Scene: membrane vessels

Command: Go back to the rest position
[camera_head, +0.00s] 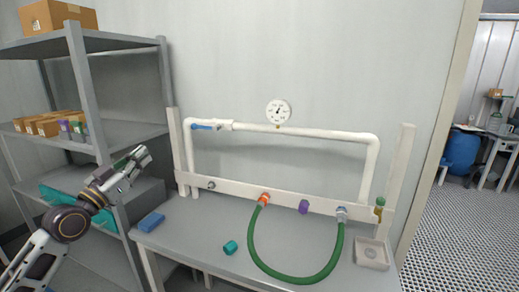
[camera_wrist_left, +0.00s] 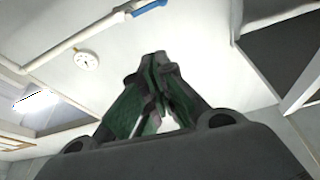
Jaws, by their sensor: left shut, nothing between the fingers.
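My left gripper (camera_head: 140,158) is raised in front of the shelf at the left of the head view, above and left of the bench. Its fingers are shut with nothing between them; the left wrist view also shows the closed fingers (camera_wrist_left: 158,85). It touches no object that I can see. My right gripper is not in either view.
A grey shelf (camera_head: 105,42) with boxes stands at the left. The bench (camera_head: 200,222) carries a white pipe frame with a gauge (camera_head: 278,111), a green hose (camera_head: 290,280), a blue block (camera_head: 151,222), a teal cap (camera_head: 230,247) and a square tray (camera_head: 372,254).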

